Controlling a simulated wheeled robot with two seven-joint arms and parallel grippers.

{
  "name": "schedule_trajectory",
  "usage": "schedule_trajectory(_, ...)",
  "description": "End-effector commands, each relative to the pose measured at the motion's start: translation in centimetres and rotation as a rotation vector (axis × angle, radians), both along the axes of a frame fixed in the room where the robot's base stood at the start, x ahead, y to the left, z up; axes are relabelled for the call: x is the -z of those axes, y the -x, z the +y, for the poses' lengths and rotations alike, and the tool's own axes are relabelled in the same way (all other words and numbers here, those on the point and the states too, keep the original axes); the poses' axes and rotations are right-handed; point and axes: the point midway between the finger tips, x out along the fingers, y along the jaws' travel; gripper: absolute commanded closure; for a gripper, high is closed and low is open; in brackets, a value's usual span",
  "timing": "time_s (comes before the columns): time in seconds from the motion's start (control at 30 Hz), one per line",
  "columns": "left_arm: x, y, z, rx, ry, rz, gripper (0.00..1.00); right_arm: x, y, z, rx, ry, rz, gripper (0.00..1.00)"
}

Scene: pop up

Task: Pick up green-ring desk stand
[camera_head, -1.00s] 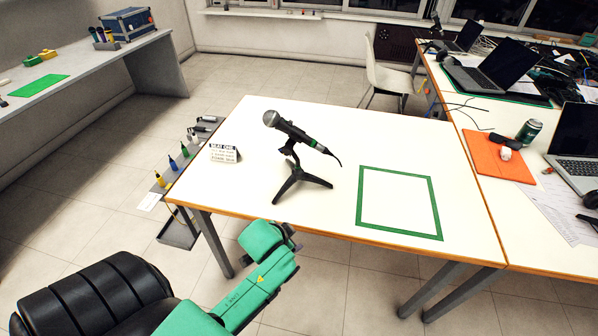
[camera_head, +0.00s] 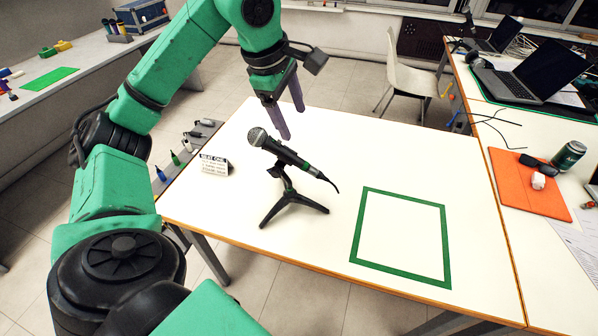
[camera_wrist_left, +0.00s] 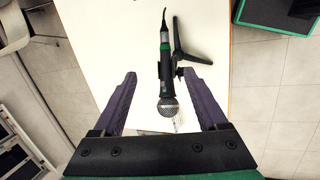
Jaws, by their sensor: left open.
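The desk stand (camera_head: 290,202) is a black tripod standing upright on the white table. It holds a black microphone (camera_head: 283,152) with a silver mesh head and a green ring (camera_head: 314,172) near its cable end. My left gripper (camera_head: 292,124) is open and empty, with dark purple fingers pointing down above and behind the microphone. In the left wrist view the microphone (camera_wrist_left: 166,75) lies between the two open fingers (camera_wrist_left: 170,82), and the tripod (camera_wrist_left: 186,48) shows to its right. I cannot see contact with the fingers. My right gripper is not in view.
A green square outline (camera_head: 402,238) marks the table right of the stand. A small white sign (camera_head: 215,165) stands at the table's left. A joined table at right holds an orange mat (camera_head: 530,186), a can (camera_head: 568,156) and laptops. A white chair (camera_head: 411,70) stands behind.

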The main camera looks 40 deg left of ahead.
Motion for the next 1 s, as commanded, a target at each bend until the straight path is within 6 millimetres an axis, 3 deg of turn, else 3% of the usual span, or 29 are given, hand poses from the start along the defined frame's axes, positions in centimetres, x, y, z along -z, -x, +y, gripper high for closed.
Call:
schedule_trajectory(0.03,-0.6,0.8,1.8,-0.033,-0.056,0.021,0.25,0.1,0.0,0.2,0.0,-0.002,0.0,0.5)
schedule_trajectory(0.13,0.3,1.4,3.3,-0.058,-0.103,0.05,0.25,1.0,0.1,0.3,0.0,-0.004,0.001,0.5)
schedule_trajectory(0.3,4.4,0.4,3.6,-0.058,-0.104,0.057,0.25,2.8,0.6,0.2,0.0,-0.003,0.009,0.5)
schedule_trajectory(0.8,12.6,-2.0,4.0,-0.056,-0.1,0.053,0.25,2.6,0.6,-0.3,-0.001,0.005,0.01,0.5)
schedule_trajectory(1.0,13.2,-2.3,4.1,-0.056,-0.099,0.049,0.25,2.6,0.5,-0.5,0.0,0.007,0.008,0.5)
